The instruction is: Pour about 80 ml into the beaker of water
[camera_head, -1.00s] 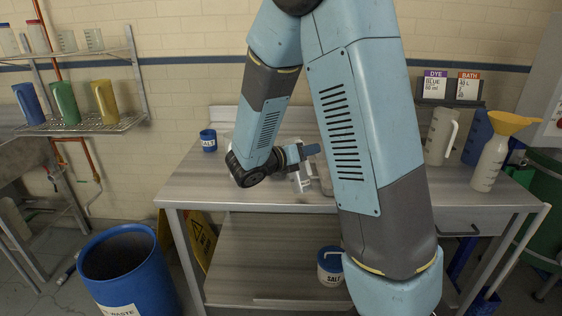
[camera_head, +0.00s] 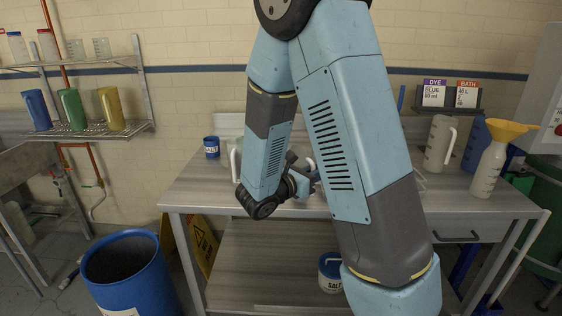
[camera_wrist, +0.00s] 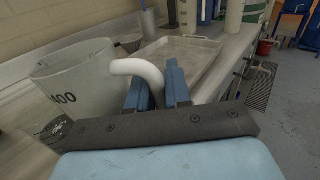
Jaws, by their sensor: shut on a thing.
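My gripper (camera_wrist: 158,88) is shut on the white curved handle (camera_wrist: 140,68) of a pale jug (camera_wrist: 72,78) with black volume numerals. The jug is to the left of the fingers in the wrist view; its lower part is cut off by my gripper body, and I cannot tell its tilt or what is in it. In the head view my gripper (camera_head: 312,178) is over the table, and my arm hides most of the jug. A pale vessel (camera_head: 235,150) stands partly hidden left of my forearm. I cannot make out which vessel is the beaker of water.
A shallow tray (camera_wrist: 185,52) lies beyond the fingers. A white jug (camera_head: 437,142) and a bottle with a yellow funnel (camera_head: 490,165) stand at the right, below the dye and bath cards (camera_head: 450,92).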

